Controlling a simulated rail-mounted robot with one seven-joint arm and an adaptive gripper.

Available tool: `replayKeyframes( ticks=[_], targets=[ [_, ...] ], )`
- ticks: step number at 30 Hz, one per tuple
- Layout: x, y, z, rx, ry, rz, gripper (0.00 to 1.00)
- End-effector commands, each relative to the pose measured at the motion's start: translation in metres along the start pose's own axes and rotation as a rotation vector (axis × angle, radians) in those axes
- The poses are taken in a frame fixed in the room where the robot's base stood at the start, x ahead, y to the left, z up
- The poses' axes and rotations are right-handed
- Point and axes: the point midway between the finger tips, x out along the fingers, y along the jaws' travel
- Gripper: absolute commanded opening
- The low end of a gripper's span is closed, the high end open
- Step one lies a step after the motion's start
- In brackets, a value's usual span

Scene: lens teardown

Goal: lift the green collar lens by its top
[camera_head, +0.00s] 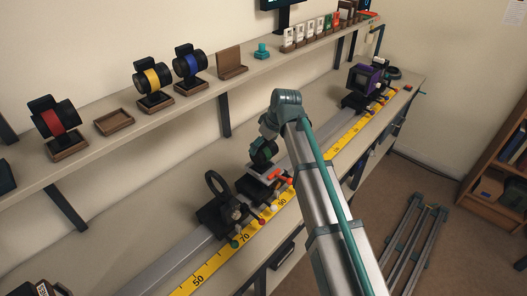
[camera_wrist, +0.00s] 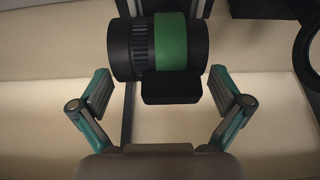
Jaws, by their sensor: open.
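The green collar lens (camera_wrist: 178,42) is a black barrel with a ribbed ring and a green band. It lies across the top of the wrist view, with a black block (camera_wrist: 172,90) on its near side. In the head view the lens (camera_head: 263,151) sits on the rail, partly hidden by my arm. My gripper (camera_wrist: 160,78) is open, one finger on each side of the block, with gaps showing on both sides. In the head view my gripper is close above the lens; its fingers are hard to make out there.
A black ring holder (camera_head: 217,187) stands on the rail (camera_head: 160,262) left of the lens. A purple-framed unit (camera_head: 366,78) stands farther along. A yellow scale (camera_head: 215,262) runs along the front. The shelf behind holds lenses with red (camera_head: 60,120), yellow (camera_head: 152,78) and blue (camera_head: 188,64) bands.

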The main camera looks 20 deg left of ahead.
Motion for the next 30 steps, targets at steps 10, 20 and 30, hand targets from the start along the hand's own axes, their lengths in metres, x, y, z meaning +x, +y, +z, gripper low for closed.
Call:
replayKeyframes(
  ticks=[10,20,30],
  targets=[
    [0.021,0.0,0.0,0.0,0.001,0.001,1.0],
    [0.02,0.0,0.0,0.0,0.001,0.001,0.68],
    [0.02,0.0,-0.001,0.0,0.002,0.001,0.34]
  ],
)
